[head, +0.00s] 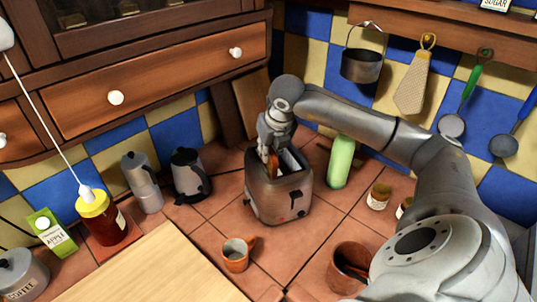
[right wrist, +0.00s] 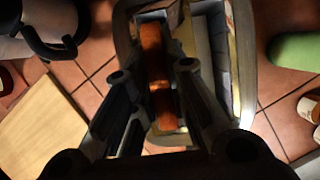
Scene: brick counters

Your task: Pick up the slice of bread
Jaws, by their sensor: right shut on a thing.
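The slice of bread (head: 273,161) is a brown edge standing in one slot of the metal toaster (head: 279,199). In the right wrist view the slice (right wrist: 153,48) is upright, in the left slot of the toaster (right wrist: 246,60); the right slot looks empty. My right gripper (head: 268,150) comes down from above the toaster. In the right wrist view its fingers (right wrist: 156,82) lie on both sides of the slice, shut on it. The lower part of the slice is hidden in the slot. My left gripper is not in view.
A black kettle (head: 189,176) and a moka pot (head: 142,183) stand left of the toaster. A green bottle (head: 341,162) stands to its right. An orange mug (head: 237,254) and a wooden board (head: 150,270) are in front. A drawer cabinet (head: 160,70) overhangs the left.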

